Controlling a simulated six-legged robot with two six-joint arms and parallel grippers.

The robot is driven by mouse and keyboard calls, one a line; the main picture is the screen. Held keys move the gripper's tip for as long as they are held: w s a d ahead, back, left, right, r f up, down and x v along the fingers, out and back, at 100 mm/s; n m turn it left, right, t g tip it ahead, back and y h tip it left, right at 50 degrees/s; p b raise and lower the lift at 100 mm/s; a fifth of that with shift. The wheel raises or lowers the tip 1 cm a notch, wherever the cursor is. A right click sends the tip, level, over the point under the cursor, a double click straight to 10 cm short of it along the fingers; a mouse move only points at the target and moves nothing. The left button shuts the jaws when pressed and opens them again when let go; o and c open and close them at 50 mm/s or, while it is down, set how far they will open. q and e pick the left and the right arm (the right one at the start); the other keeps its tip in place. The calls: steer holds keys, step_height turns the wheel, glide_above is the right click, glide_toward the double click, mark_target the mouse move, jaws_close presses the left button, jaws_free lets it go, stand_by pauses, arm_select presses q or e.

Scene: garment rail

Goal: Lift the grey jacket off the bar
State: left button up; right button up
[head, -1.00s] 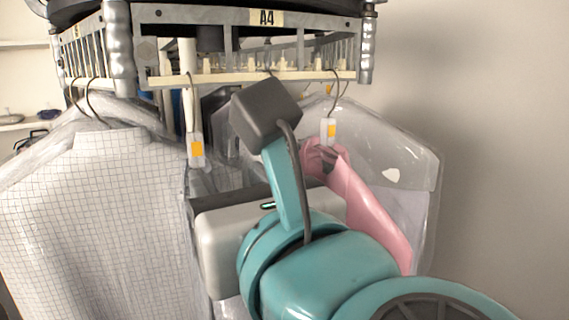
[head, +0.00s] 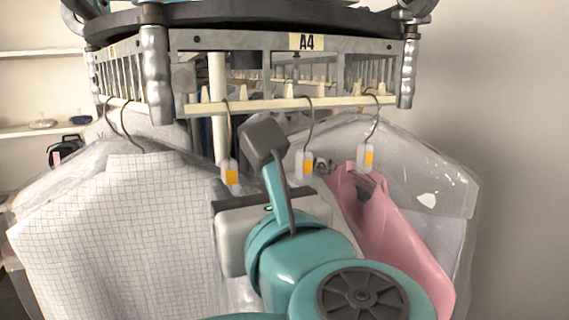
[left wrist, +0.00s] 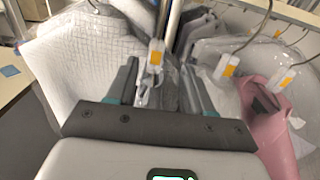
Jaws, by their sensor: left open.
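The grey jacket (left wrist: 171,92) shows only in part in the left wrist view, as dark grey cloth between and behind my fingers. In the head view my left gripper and wrist largely hide it. Its hanger seems to be the one with the white-and-orange tag (head: 230,173), hooked on the pale bar (head: 262,105). My left gripper (left wrist: 160,80) is open, its two fingers on either side of that tag's line in the left wrist view. I cannot tell whether they touch the cloth. In the head view the gripper's body is below the tag, fingers hidden. My right gripper is not in view.
A white checked shirt (head: 120,230) hangs close on the left. A pink garment (head: 385,225) in clear plastic hangs on the right. Another tagged hanger (head: 307,160) hangs between. The metal rail frame labelled A4 (head: 350,65) is above. Open room lies before the right wall.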

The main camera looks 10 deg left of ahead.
mark_target(234, 177)
arm_select(q)
steer(key=x, duration=0.4)
steer(key=shift+w+a+f, duration=0.1)
steer(key=shift+a+f, duration=0.1)
steer(key=shift+a, duration=0.35)
steer(key=shift+w+r, duration=0.1)
steer(key=shift+w, duration=0.5)
steer(key=shift+w+a+b, duration=0.3)
steer(key=shift+w+a, duration=0.1)
steer(key=shift+a, duration=0.3)
steer(key=shift+w+d, duration=0.1)
steer(key=shift+w, duration=0.1)
steer(key=shift+s, duration=0.15)
jaws_close()
steer(key=shift+r+p, duration=0.3)
steer(key=shift+r, duration=1.55)
